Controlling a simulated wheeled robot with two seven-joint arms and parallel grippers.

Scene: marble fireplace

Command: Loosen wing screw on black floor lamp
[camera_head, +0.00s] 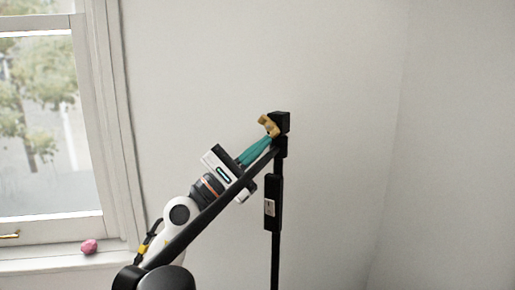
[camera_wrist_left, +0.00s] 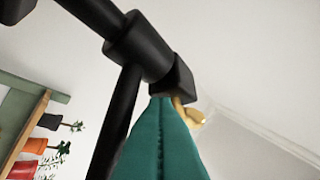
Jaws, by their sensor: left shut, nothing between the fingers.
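The black floor lamp has an upright pole (camera_head: 275,250) and a square block joint (camera_head: 282,121) at its top. A long black boom slopes down to the left from there. The brass-coloured wing screw (camera_head: 268,124) sits on the left side of the joint. My left gripper (camera_head: 267,139) has teal fingers, shut with nothing between them, its tips just below the wing screw. In the left wrist view the shut fingertips (camera_wrist_left: 161,99) are close under the black joint (camera_wrist_left: 143,48). The wing screw (camera_wrist_left: 190,115) shows partly behind them, to their right. I cannot tell whether they touch it. My right gripper is not in view.
A black box with a pale label (camera_head: 269,207) is on the pole. A window (camera_head: 50,120) is at the left, with a pink object (camera_head: 88,246) on its sill. Bare walls stand behind. The wrist view shows a shelf with potted plants (camera_wrist_left: 34,146).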

